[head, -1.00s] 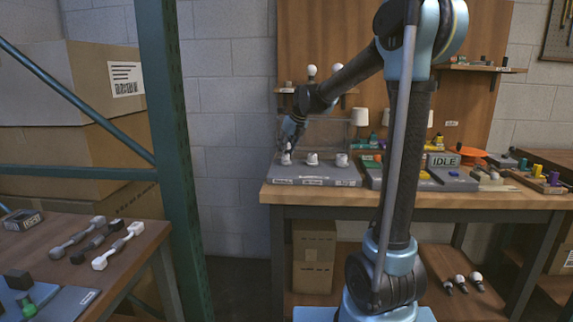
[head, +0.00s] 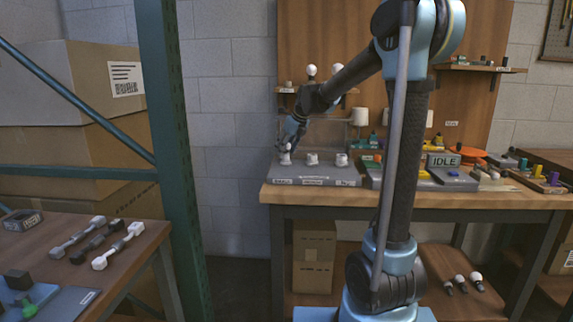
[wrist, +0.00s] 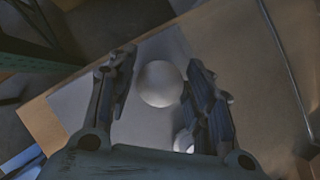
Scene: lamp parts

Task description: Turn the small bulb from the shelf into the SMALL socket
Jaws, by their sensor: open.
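The small bulb (wrist: 160,83) shows as a round white globe between my fingers in the wrist view. In the head view the bulb (head: 287,148) stands upright at the SMALL socket (head: 285,159), the leftmost on the grey board (head: 330,175). My gripper (head: 289,143) is just above and around the bulb. In the wrist view my gripper (wrist: 160,85) is open, with visible gaps beside the globe. The bulb's base and thread are hidden, so how deep it sits cannot be told.
A wall shelf (head: 318,91) above holds two larger white bulbs. A clear panel (head: 325,133) stands behind the board.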

